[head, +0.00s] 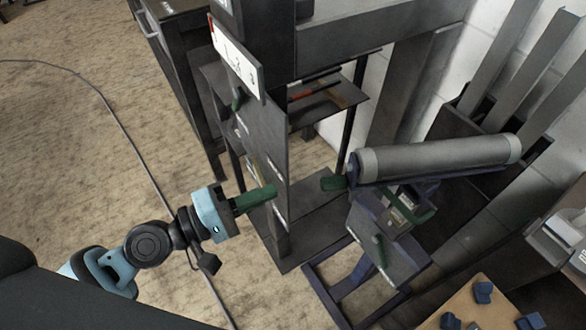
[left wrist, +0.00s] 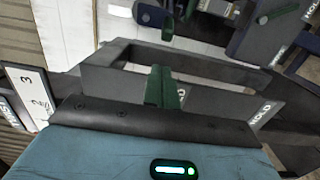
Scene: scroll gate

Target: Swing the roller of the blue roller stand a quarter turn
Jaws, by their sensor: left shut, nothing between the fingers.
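The blue roller stand (head: 352,268) stands right of centre in the head view. Its grey roller (head: 440,158) lies across the top, slanting slightly up to the right. A green piece (head: 333,183) sits near the roller's left end, and a green knob (head: 380,250) is on the plate below. My left gripper (head: 272,191) is shut and empty, to the left of the stand and apart from the roller, in front of a dark upright rack. Its green fingers (left wrist: 162,86) also show together in the left wrist view. My right gripper is not in view.
The dark rack (head: 268,150) with a white numbered label (head: 236,58) rises between my left gripper and the wall. Grey bars lean in a dark bin at the right. A wooden top (head: 455,306) with blue pieces is at lower right. Open floor lies left; a cable crosses it.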

